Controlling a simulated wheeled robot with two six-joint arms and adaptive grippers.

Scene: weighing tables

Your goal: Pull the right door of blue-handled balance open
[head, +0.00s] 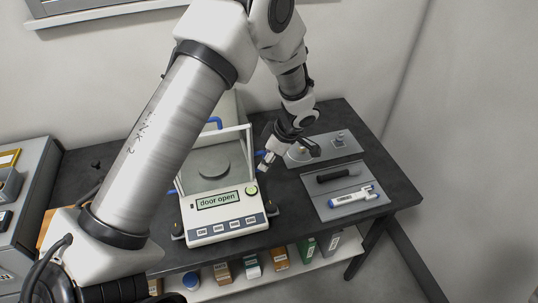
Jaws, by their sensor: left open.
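The blue-handled balance (225,229) stands on the dark table, with a glass draft shield around its round pan (208,171). Its display (218,199) reads "door open". Blue handles show at the top (213,123) and on the right side (261,154). My left gripper (288,155) is open at the right side of the shield, with one finger close to the right handle; I cannot tell whether they touch. My arm hides part of the balance's left and back. How far the right door stands open is not clear. My right gripper is not in view.
A grey mat (329,209) right of the balance holds a black cylinder (338,174) and a white-and-blue pipette-like tool (354,197). Behind it is a grey plate (347,151) with small metal pieces. Several boxes stand on a lower shelf (216,292). A grey cabinet (32,205) is at left.

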